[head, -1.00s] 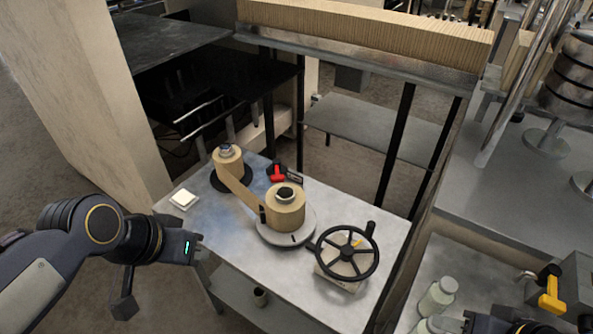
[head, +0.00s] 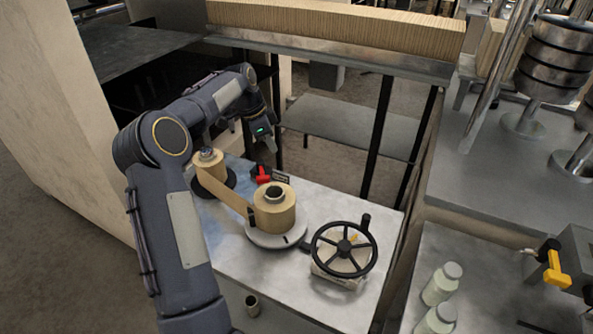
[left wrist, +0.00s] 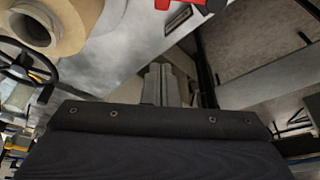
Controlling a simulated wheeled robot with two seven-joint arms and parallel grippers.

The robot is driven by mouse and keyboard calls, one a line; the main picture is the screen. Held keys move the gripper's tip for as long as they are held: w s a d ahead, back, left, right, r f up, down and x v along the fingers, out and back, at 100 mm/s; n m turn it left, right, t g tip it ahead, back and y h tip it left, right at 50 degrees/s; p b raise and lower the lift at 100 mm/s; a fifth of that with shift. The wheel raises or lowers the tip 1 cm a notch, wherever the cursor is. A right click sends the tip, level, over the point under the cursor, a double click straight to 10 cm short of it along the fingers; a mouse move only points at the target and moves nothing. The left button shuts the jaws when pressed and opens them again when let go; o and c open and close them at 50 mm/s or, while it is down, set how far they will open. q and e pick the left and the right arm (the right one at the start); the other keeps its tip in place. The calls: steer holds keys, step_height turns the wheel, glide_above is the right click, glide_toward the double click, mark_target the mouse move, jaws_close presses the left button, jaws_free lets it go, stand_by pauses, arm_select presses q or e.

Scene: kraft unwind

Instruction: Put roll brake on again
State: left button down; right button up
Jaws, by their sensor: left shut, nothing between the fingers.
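A red lever (head: 263,175) on a dark mount, which I take for the roll brake, sits at the back edge of the metal table behind the large kraft roll (head: 274,208). Its red part also shows at the top edge of the left wrist view (left wrist: 192,4). A paper web runs from the large roll to a smaller roll (head: 207,162). My left gripper (head: 269,145) is above the table's back edge, just behind the red lever and apart from it. Its fingers are shut and empty in the left wrist view (left wrist: 166,86). My right gripper is not clearly in view.
A black handwheel (head: 344,249) stands right of the large roll. The bare table top (head: 335,207) is clear between them and the back edge. A frame with dark posts (head: 376,128) stands behind. White bottles (head: 441,284) and a yellow-handled valve (head: 556,268) are at the right.

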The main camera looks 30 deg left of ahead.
arm_select(q)
steer(key=shift+w+a+f, duration=0.1)
steer(key=shift+w+f, duration=0.4)
steer(key=shift+f, duration=0.1)
steer(key=p+x, duration=0.2)
steer(key=x, duration=0.8)
steer(key=shift+s+a+p, duration=0.55)
steer(key=shift+s+a, duration=0.75)
steer(key=shift+s, duration=0.05)
